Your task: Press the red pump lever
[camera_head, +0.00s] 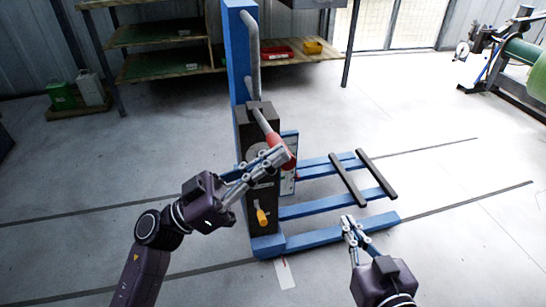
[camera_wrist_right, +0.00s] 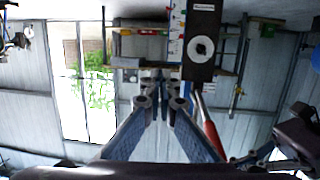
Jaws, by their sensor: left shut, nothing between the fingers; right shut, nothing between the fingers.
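The red pump lever (camera_head: 273,139) slopes down and towards me from the dark box (camera_head: 250,132) on the blue lifter's column. Its grey rod ends in a red grip, which also shows in the right wrist view (camera_wrist_right: 211,134). My left gripper (camera_head: 279,156) is shut and empty, with its fingertips over the lower end of the red grip in the head view. I cannot tell whether they touch it. My right gripper (camera_head: 348,224) is shut and empty, low in front of the lifter's blue legs and apart from the lever. Its fingers also show in the right wrist view (camera_wrist_right: 160,98).
A yellow-orange handle (camera_head: 262,216) sticks out low on the box. Blue legs (camera_head: 345,228) with two black bars (camera_head: 376,173) extend right. Shelves (camera_head: 160,65) with red and yellow bins stand behind. The floor to the left and right is open.

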